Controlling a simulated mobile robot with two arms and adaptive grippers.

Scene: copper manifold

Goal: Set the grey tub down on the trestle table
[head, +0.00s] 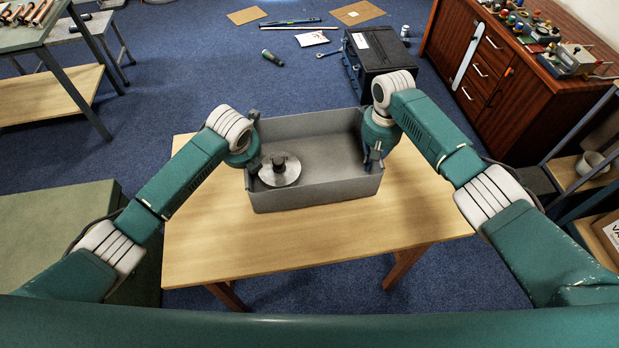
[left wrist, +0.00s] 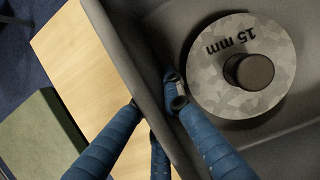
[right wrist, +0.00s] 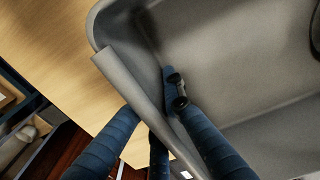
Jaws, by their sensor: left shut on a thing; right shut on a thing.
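The grey tub (head: 320,192) is an open rectangular box over the middle of the wooden trestle table (head: 215,245). It looks level. I cannot tell whether its base touches the tabletop or hangs just above it. My left gripper (head: 253,145) is shut on the tub's left wall, with fingers on both sides of it in the left wrist view (left wrist: 172,95). My right gripper (head: 373,152) is shut on the right wall, which also shows in the right wrist view (right wrist: 135,80). A round metal disc (head: 287,178) with a dark knob, marked "15 mm", lies inside the tub at the left.
Bare tabletop shows left, in front and right of the tub. A dark toolbox (head: 385,55) stands on the blue floor behind the table. A wooden cabinet (head: 480,60) is at the back right. A green block-like surface (head: 50,215) is at the left.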

